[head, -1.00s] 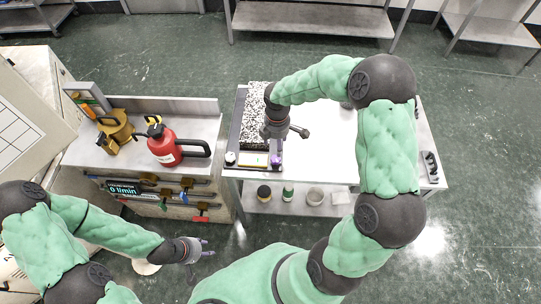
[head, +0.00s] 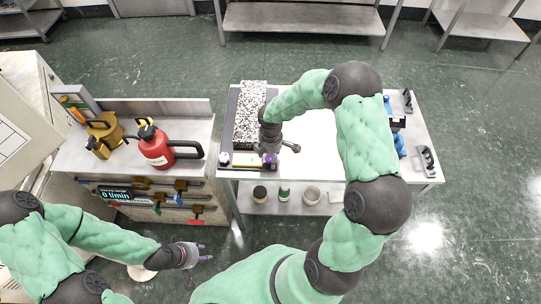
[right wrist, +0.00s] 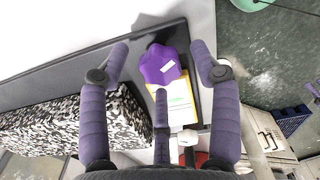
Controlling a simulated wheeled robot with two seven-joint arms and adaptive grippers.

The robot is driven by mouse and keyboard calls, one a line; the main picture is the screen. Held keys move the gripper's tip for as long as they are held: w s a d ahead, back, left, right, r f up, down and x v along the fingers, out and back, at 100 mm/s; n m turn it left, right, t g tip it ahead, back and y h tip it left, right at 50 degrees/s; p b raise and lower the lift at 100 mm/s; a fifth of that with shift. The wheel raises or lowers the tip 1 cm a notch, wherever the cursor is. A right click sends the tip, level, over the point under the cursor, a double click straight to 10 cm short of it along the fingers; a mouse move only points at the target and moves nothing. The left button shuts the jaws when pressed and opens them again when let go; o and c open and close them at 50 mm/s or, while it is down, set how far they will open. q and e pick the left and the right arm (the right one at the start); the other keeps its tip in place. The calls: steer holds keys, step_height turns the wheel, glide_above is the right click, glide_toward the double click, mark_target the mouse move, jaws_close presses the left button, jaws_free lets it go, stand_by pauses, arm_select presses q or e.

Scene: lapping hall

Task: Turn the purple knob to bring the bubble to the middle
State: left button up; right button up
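The purple knob (head: 271,161) sits at the front right corner of a dark plate on the white table. It shows large and lobed in the right wrist view (right wrist: 160,66). A yellow-and-white strip (head: 246,160) lies beside it; I cannot make out the bubble. My right gripper (head: 272,151) is just above the knob. In the right wrist view its fingers (right wrist: 160,62) are spread, with the knob between and beyond the tips; contact is not visible. My left gripper (head: 206,253) is low at the left, away from the table, fingers apart and empty.
A speckled block (head: 249,112) stands on the plate behind the strip. A whitish knob (head: 223,159) is at its front left. A red canister (head: 157,150) and a brass can (head: 104,138) stand on the left bench. Blue items (head: 399,146) and dark holders (head: 427,160) are at the table's right.

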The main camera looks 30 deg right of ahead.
steer(key=c, duration=1.1)
steer(key=m+b, duration=0.2)
steer(key=m, duration=0.2)
steer(key=shift+f+m, duration=0.1)
steer(key=shift+m, duration=0.3)
steer(key=m+b, duration=0.2)
steer(key=m, duration=0.3)
steer(key=m+b, duration=0.2)
steer(key=m, duration=0.3)
steer(key=m+b, duration=0.1)
steer(key=m, duration=0.3)
steer(key=shift+m+b, duration=0.3)
steer(key=shift+m, duration=0.1)
